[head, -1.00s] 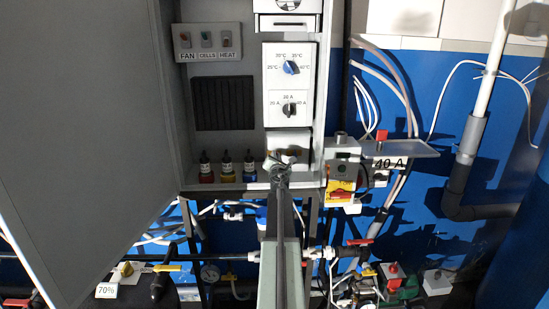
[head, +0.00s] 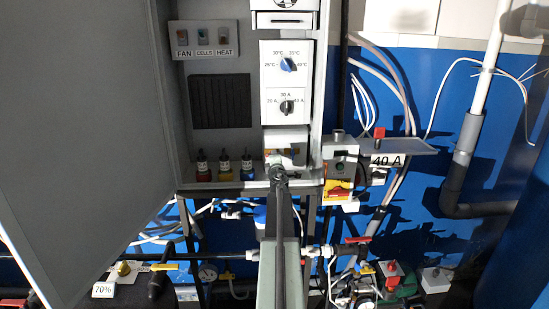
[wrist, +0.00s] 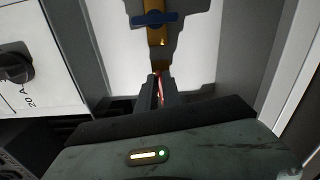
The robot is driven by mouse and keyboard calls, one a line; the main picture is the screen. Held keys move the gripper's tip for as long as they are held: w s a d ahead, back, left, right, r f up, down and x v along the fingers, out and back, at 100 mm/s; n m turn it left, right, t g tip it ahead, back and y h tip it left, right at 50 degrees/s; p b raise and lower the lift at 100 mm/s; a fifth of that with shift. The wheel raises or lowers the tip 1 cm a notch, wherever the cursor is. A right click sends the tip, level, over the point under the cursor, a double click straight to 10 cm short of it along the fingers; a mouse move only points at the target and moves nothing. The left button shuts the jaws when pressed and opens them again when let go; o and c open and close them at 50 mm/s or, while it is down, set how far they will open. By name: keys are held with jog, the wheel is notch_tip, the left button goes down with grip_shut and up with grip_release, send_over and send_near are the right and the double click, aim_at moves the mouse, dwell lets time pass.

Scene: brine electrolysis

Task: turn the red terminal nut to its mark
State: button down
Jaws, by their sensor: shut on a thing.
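The red terminal nut (wrist: 161,87) shows as a thin red sliver between the two dark fingers of my gripper (wrist: 158,90) in the wrist view. My gripper is shut on it, and the fingers hide most of it. Its mark cannot be made out. A brass fitting with a blue handle (wrist: 156,19) stands just beyond the fingertips against a white panel. In the head view my gripper (head: 284,161) reaches into the small white-backed bay low in the cabinet, where the nut is too small and covered to tell.
A dial panel (head: 286,85) sits above the bay; its lower dial (wrist: 15,66) shows at left in the wrist view. Several small bottles (head: 224,167) stand left of the bay. The cabinet's grey door (head: 80,120) hangs open at left. A grey shelf (head: 400,147) juts out at right.

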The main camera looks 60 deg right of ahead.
jog(key=shift+f+m, duration=0.15)
jog(key=shift+m, duration=0.45)
jog(key=shift+s, duration=0.1)
jog(key=c, duration=1.5)
grip_release()
jog(key=shift+m, duration=0.3)
jog(key=v, duration=0.7)
jog(key=shift+s+a, duration=0.25)
jog(key=shift+a, duration=0.05)
